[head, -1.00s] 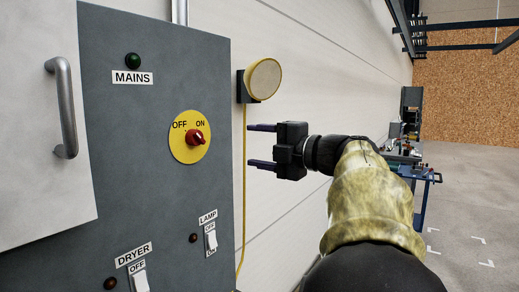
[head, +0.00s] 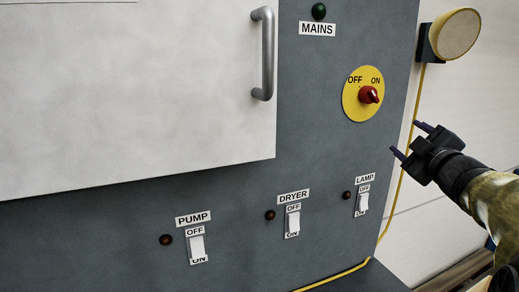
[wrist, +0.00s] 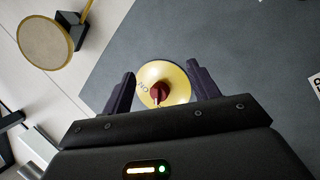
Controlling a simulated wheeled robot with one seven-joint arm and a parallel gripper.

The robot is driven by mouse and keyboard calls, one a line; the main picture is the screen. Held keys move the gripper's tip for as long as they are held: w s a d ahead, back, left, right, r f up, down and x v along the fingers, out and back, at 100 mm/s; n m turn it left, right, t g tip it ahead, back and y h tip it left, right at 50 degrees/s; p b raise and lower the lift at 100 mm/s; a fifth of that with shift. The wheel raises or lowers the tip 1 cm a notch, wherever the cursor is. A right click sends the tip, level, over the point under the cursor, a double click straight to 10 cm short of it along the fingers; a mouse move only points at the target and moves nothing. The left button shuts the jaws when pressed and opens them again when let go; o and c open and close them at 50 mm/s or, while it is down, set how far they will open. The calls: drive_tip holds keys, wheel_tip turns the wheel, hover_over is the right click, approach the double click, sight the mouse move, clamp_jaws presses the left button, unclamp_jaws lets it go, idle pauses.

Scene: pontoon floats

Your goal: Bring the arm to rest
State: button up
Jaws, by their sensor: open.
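My gripper (head: 409,139) is open and empty, held in the air to the right of the grey control panel (head: 330,145). My arm reaches in from the right edge of the head view. The red mains knob (head: 369,95) sits on a yellow disc (head: 352,108) marked OFF and ON. In the wrist view the knob (wrist: 160,93) shows between the two open fingers (wrist: 161,92), with a gap in front of them. I see no contact with the panel.
Rocker switches for the pump (head: 197,246), dryer (head: 292,222) and lamp (head: 362,201) line the lower panel. A white door (head: 130,100) with a metal handle (head: 264,55) is at left. A round lamp (head: 457,36) with a yellow cable hangs on the wall at right.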

drive_tip(key=s+a+f+m+g+h, duration=0.1)
drive_tip(key=a+f+m+g, duration=0.25)
drive_tip(key=f, duration=0.65)
drive_tip(key=s+a+f+m+g+h, duration=0.1)
drive_tip(key=a+f+m+g+h, duration=0.3)
drive_tip(key=f, duration=0.7)
drive_tip(key=s+a+f+m+g+y, duration=0.2)
drive_tip(key=s+a+f+g, duration=0.2)
drive_tip(key=s+f, duration=0.4)
drive_tip(key=s+a+f+m+g+y+p, duration=0.1)
drive_tip(key=s+a+f+m+g+y, duration=0.1)
drive_tip(key=s+a+f+g, duration=0.2)
drive_tip(key=s+a+f, duration=0.3)
drive_tip(key=s+f, duration=0.1)
drive_tip(key=s, duration=0.2)
drive_tip(key=shift+s+a+f+g+y, duration=0.15)
drive_tip(key=shift+s+f+g+y, duration=0.05)
drive_tip(key=shift+f+g+y, duration=0.15)
drive_tip(key=shift+c, duration=0.2)
